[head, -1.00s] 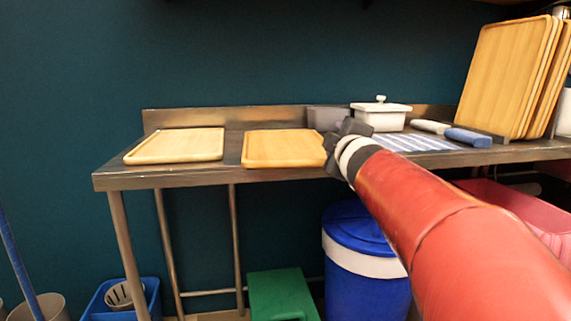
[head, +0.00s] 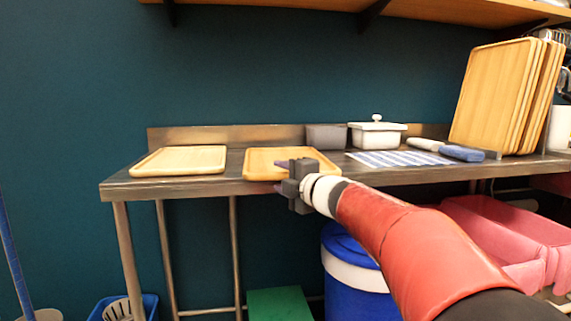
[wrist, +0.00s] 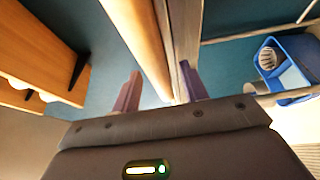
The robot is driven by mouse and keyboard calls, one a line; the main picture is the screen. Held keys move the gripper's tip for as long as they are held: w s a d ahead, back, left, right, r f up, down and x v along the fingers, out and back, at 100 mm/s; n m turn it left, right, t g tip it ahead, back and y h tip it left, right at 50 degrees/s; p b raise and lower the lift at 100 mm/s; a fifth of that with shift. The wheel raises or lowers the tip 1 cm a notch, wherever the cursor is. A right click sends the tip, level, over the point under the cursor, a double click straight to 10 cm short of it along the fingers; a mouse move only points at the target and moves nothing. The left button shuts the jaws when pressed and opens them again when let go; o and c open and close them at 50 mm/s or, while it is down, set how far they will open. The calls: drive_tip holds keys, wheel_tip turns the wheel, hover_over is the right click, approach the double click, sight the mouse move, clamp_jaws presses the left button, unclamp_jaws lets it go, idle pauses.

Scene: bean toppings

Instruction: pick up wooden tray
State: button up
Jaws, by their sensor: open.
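A light wooden tray (head: 258,158) lies flat on the metal table near its front edge, partly hidden at its right by my gripper. A second, similar wooden tray (head: 180,160) lies to its left. My gripper (head: 280,175) is open and empty at the right front of the nearer tray, one finger above the other. In the wrist view, a tray's edge (wrist: 142,40) and the table's edge lie between the fingers of my gripper (wrist: 160,70). I cannot tell whether the fingers touch the tray.
The metal table (head: 235,187) also carries a striped cloth (head: 385,159), a white lidded pot (head: 377,134), a grey container (head: 326,137) and a blue-handled utensil (head: 462,153). Several wooden trays (head: 495,95) lean upright at right. A blue bin (head: 360,285) stands below.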

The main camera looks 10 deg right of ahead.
drive_tip(key=shift+w+a, duration=0.25)
drive_tip(key=shift+w, duration=0.35)
clamp_jaws()
drive_tip(key=shift+r, duration=0.1)
